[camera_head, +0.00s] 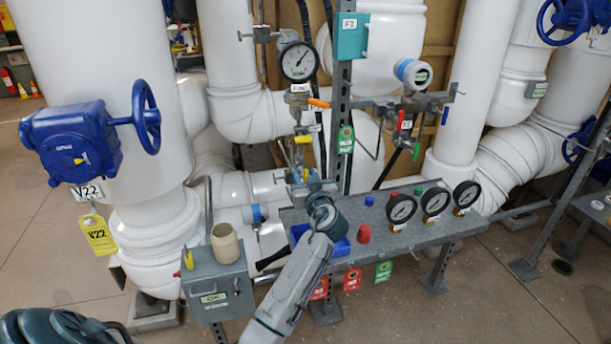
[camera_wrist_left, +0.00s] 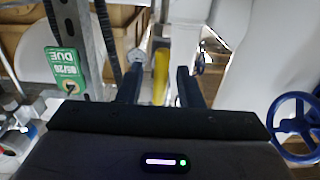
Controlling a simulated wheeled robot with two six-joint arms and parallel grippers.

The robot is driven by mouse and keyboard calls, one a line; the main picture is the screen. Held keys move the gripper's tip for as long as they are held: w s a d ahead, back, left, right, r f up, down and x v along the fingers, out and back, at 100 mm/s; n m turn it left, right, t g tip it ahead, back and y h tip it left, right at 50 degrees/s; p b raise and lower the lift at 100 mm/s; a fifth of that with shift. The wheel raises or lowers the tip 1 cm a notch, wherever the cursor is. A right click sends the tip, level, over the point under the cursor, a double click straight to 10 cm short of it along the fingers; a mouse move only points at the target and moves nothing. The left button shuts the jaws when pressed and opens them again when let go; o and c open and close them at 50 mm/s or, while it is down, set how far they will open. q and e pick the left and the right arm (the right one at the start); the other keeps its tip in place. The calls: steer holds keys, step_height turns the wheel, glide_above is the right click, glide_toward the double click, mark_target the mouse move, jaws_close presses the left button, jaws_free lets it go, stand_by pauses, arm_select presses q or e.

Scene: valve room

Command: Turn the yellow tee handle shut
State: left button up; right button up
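A yellow tee handle (camera_wrist_left: 161,72) stands upright in the left wrist view, in line with the gap between my left fingers. In the head view, a small yellow piece (camera_head: 305,175) shows on the pipework just beyond my left gripper (camera_head: 312,187); another yellow lever (camera_head: 303,139) sits higher on the same line. My left gripper (camera_wrist_left: 158,78) is open, with a finger on each side of the yellow handle and gaps showing on both sides. I cannot tell how far the handle reaches between the fingers. My right gripper is not in view.
A pressure gauge (camera_head: 298,62) hangs above on the pipe. A grey bench (camera_head: 440,226) with several gauges stands to the right. A grey box (camera_head: 218,284) stands left of my arm. A green tag (camera_wrist_left: 64,66) hangs on a post beside the gripper.

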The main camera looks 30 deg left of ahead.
arm_select(q)
jaws_close()
